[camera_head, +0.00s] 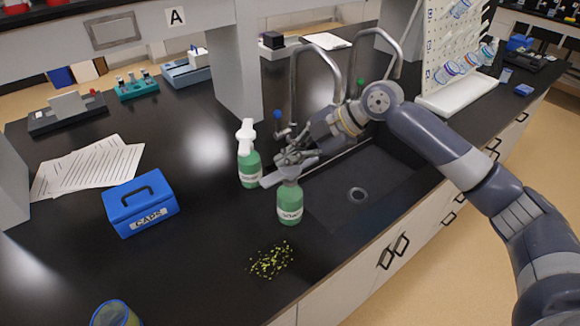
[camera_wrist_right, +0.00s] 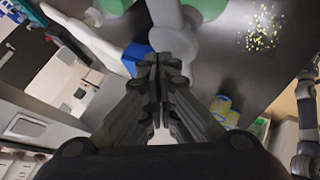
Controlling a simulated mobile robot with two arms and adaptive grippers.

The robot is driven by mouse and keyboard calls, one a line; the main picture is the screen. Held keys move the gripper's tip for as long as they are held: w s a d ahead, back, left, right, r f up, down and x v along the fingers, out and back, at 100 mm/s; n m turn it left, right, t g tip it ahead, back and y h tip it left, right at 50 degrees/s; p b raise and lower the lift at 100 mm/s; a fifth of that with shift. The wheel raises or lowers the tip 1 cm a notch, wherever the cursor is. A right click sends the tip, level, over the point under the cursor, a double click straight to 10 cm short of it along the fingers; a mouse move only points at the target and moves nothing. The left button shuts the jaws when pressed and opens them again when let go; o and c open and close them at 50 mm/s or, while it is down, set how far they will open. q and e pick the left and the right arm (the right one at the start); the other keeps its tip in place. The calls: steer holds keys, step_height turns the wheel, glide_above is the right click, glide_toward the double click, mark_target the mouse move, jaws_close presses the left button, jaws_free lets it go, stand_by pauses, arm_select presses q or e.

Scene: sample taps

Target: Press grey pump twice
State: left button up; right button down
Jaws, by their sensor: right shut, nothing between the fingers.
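A green bottle (camera_head: 290,206) with a white label stands upright at the sink's near left edge. Its grey pump (camera_head: 272,180) points left and is partly covered by my right gripper (camera_head: 290,163). My right gripper is shut and empty, right at the top of the pump; I cannot tell whether it touches. In the wrist view its closed fingertips (camera_wrist_right: 157,62) overlap the pale pump head (camera_wrist_right: 182,42). A second green bottle (camera_head: 250,170) with a white pump (camera_head: 246,135) stands just behind, to the left. My left gripper is not in view.
The sink (camera_head: 365,195) with taps is to the right. A blue CAPS box (camera_head: 140,204) and papers (camera_head: 88,169) are on the left. Yellow-green bits (camera_head: 271,261) lie in front of the bottle. A blue-rimmed cup (camera_head: 115,314) is at the near left.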

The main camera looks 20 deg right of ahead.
mark_target(290, 170)
steer(key=shift+s+f+b, duration=0.1)
steer(key=shift+f+b, duration=0.35)
steer(key=shift+f, duration=0.55)
stand_by(0.6)
stand_by(0.3)
steer(key=shift+r+p, duration=1.15)
steer(key=shift+r, duration=0.15)
steer(key=shift+r, duration=0.15)
step_height(290, 170, up, 5)
steer(key=p, duration=0.4)
stand_by(1.3)
